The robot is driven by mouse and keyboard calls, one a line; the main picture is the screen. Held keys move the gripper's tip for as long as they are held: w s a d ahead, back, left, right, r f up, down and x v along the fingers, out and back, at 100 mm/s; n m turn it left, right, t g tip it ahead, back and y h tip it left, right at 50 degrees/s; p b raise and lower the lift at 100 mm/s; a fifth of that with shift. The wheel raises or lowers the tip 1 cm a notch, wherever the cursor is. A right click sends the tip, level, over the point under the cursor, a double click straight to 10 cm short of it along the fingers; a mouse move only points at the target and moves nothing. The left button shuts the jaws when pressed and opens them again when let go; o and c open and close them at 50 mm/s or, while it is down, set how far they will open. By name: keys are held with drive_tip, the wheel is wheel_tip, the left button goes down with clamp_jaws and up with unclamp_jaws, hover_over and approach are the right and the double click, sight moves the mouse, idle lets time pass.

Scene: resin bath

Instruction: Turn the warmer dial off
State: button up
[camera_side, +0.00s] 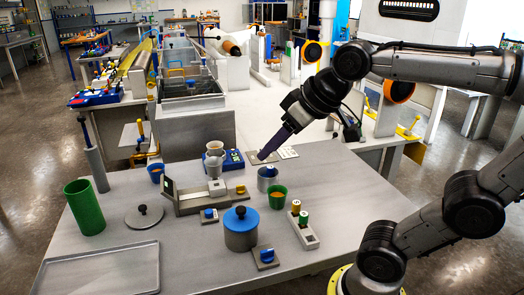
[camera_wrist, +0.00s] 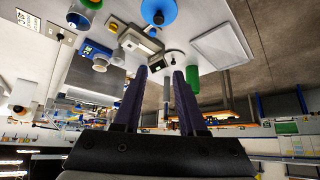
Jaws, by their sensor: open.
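Two small grey blocks with blue knobs stand on the grey table in the side view. One knob (camera_side: 209,213) is in front of the balance-like device, and the other knob (camera_side: 266,255) is near the front edge, beside the blue-lidded pot (camera_side: 241,230). I cannot tell which is the warmer dial, nor read either setting. One blue knob also shows in the wrist view (camera_wrist: 153,32). My gripper (camera_side: 262,156) has long purple fingers pointing down and left, above the back of the table, away from both knobs. In the wrist view its fingers (camera_wrist: 159,74) are apart, with nothing between them.
A grey device (camera_side: 190,202), a metal cup (camera_side: 267,180), a green cup (camera_side: 277,197) and a white block with vials (camera_side: 305,236) stand mid-table. A tall green cylinder (camera_side: 84,207), a round lid (camera_side: 143,216) and a tray (camera_side: 105,288) are at left. The front right is clear.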

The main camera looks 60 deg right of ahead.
drive_tip(key=w+d+r+m+h, duration=0.1)
drive_tip(key=w+d+r, duration=0.1)
drive_tip(key=w+d, duration=0.4)
drive_tip(key=w+d+r+m, duration=0.2)
drive_tip(key=w+d, duration=0.1)
drive_tip(key=w, duration=0.5)
drive_tip(key=w+d+f+m+g+h, duration=0.1)
drive_tip(key=w+d+f+m, duration=0.15)
drive_tip(key=w+d, duration=0.7)
drive_tip(key=s+d+f+m+g, duration=0.2)
drive_tip(key=d+f+m+g, duration=0.1)
drive_tip(key=d+f, duration=1.65)
drive_tip(key=shift+n+h, duration=0.25)
drive_tip(key=shift+h, duration=0.05)
drive_tip(key=x, duration=0.4)
drive_tip(key=d+x, duration=0.1)
drive_tip(key=x, duration=0.3)
drive_tip(key=d+x, duration=0.1)
drive_tip(key=x, duration=0.2)
drive_tip(key=shift+w, duration=0.2)
clamp_jaws()
